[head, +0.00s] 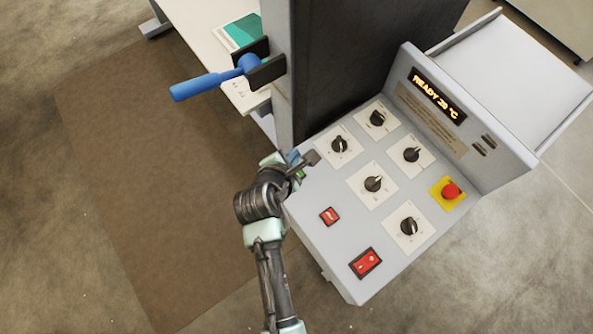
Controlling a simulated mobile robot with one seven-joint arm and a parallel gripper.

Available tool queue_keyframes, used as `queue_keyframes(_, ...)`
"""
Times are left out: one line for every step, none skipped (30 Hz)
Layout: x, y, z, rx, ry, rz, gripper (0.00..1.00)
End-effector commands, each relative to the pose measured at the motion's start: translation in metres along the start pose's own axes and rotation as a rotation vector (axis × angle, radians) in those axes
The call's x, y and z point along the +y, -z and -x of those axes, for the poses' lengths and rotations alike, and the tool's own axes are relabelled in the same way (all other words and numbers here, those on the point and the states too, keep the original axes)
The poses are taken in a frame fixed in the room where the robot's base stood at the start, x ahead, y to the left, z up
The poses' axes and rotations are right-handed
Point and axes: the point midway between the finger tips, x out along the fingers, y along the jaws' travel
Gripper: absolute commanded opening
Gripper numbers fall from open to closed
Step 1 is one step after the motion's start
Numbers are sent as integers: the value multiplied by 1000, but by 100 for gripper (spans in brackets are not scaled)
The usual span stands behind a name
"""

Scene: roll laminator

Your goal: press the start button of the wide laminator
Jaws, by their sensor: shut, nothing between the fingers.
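The wide laminator's grey control panel (310,215) fills the right middle of the head view. My gripper (312,158) is shut and empty, over the panel's upper left corner. A small green part (301,174) shows right beside it, mostly hidden by my gripper; it may be the start button. A small blue part (293,157) also shows there. I cannot tell whether my gripper touches the panel or either part.
The panel has several black knobs (373,184), a red emergency button (451,191) on yellow, a small red switch (329,216) and a larger red switch (366,263). A display (437,97) reads "READY 20 °C". A blue lever (205,86) sticks out at upper left. Floor is clear at left.

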Motion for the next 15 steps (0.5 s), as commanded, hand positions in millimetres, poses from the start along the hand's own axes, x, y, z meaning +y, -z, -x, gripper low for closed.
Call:
queue_keyframes(-3, 3, -4, 0, 0, 0, 0)
queue_keyframes(-4, 4, -6, 0, 0, 0, 0)
queue_keyframes(-6, 6, -8, 0, 0, 0, 0)
queue_keyframes(-7, 7, -10, 0, 0, 0, 0)
queue_keyframes(-9, 9, -12, 0, 0, -1, 0)
queue_keyframes(-11, 11, -15, 0, 0, -1, 0)
queue_keyframes(-13, 13, -18, 0, 0, -1, 0)
queue_keyframes(-15, 15, -20, 0, -1, -1, 0)
queue_keyframes(-18, 18, -24, 0, -1, -1, 0)
queue_keyframes(-20, 20, -27, 0, -1, -1, 0)
queue_keyframes(-22, 22, -30, 0, -1, 0, 0)
queue_keyframes(-24, 24, -33, 1, -1, 0, 0)
queue_keyframes(-26, 27, -36, 1, -1, 0, 0)
queue_keyframes(-28, 29, -38, 1, -1, 0, 0)
queue_keyframes(-31, 31, -42, 1, -2, 0, 0)
